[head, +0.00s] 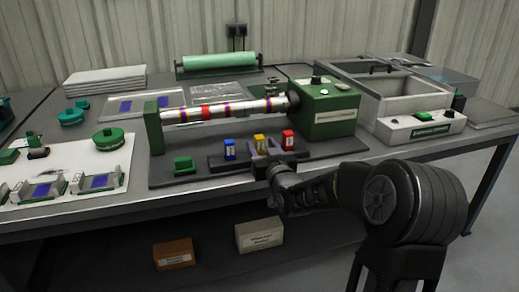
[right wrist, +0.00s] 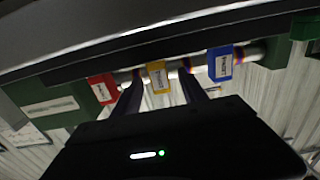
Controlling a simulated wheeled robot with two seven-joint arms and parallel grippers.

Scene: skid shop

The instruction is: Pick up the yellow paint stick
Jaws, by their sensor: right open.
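The yellow paint stick (head: 260,142) stands in a dark rack (head: 212,166) at the front of the bench mat, between a blue stick (head: 229,148) and a red stick (head: 288,139). My right gripper (head: 262,158) is open at the front of the rack, by the yellow stick. In the right wrist view the yellow stick (right wrist: 157,76) shows between the two spread fingers of my right gripper (right wrist: 160,82). The red stick (right wrist: 103,88) and blue stick (right wrist: 220,64) lie outside the fingers. I cannot tell whether either finger touches the stick. My left gripper is not in view.
Behind the rack, a striped metal shaft (head: 222,110) runs between a green block and a green box (head: 330,110). A small green block (head: 183,165) is left of the rack. A grey control box (head: 421,127) stands at right. Two boxes sit on the lower shelf.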

